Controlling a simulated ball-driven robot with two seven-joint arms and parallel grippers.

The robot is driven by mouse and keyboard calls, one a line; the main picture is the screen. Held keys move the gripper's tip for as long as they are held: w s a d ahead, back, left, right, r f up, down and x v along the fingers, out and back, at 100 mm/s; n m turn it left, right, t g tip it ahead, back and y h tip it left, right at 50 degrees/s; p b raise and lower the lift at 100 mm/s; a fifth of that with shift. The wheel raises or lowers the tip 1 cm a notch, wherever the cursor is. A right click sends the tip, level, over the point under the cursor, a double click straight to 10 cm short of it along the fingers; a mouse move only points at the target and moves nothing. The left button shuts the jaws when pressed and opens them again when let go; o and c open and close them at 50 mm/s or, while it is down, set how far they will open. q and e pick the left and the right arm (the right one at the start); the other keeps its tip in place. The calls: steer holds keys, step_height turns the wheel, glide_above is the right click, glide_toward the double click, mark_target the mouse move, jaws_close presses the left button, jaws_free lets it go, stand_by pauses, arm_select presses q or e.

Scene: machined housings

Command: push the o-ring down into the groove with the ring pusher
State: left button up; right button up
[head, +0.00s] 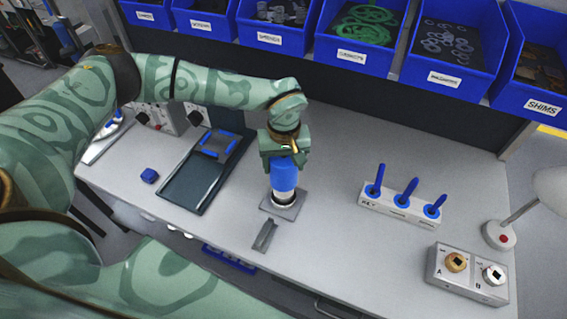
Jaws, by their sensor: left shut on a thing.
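My left gripper (283,158) points down at the middle of the bench and is shut on the blue ring pusher (285,175). The pusher stands upright over a pale metal housing (285,198) on a square grey plate (272,208). The pusher's lower end appears to meet the top of the housing, but I cannot tell whether it is pressing. The o-ring and the groove are hidden under the pusher. My right gripper is not in view.
A white tool rack (397,210), a two-knob box (467,274) and a lamp (500,234) stand right. Blue bins (458,75) line the back.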

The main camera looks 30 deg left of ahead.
arm_select(q)
steer(key=shift+r+p, duration=2.1)
steer(key=shift+r, duration=0.65)
